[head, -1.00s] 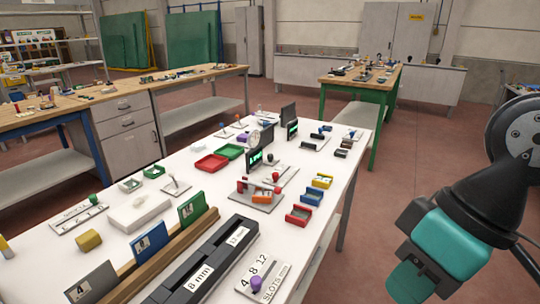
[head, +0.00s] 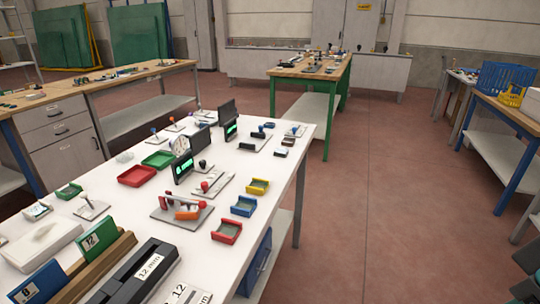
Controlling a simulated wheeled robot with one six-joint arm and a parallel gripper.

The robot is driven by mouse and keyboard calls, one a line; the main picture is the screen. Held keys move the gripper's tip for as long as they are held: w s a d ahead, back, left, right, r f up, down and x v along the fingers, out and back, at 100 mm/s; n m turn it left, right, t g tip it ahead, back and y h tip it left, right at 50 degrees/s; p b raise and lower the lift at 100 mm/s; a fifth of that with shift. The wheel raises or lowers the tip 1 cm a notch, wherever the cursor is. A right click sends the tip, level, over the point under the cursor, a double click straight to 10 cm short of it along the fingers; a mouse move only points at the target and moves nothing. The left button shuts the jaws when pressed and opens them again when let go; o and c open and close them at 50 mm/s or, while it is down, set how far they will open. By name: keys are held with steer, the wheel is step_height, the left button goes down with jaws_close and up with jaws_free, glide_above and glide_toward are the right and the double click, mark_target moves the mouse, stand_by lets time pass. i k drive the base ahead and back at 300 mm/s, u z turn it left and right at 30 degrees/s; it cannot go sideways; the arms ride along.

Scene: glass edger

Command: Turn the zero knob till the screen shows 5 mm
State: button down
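Two dark upright panels carry lit green screens: a nearer screen (head: 184,168) and a farther screen (head: 231,130). Their readings are too small to make out. A red knob (head: 205,186) stands on a grey plate in front of the nearer screen, with a dark knob (head: 202,164) behind it. A blue knob (head: 261,128) stands by the farther screen. No label shows which is the zero knob. Only dark end parts of my gripper (head: 526,273) show at the lower right edge, far right of the table and touching nothing visible. Its opening cannot be made out.
The white table (head: 125,215) also holds a round dial (head: 181,145), a red tray (head: 136,176), a green tray (head: 159,159) and small red, blue and yellow bins (head: 257,187). Open floor (head: 385,200) lies right of it. A blue-legged bench (head: 505,115) stands at the right.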

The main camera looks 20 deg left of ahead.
mark_target(202, 163)
steer(key=z, duration=0.9)
steer(key=i, duration=1.1)
steer(key=u, duration=2.9)
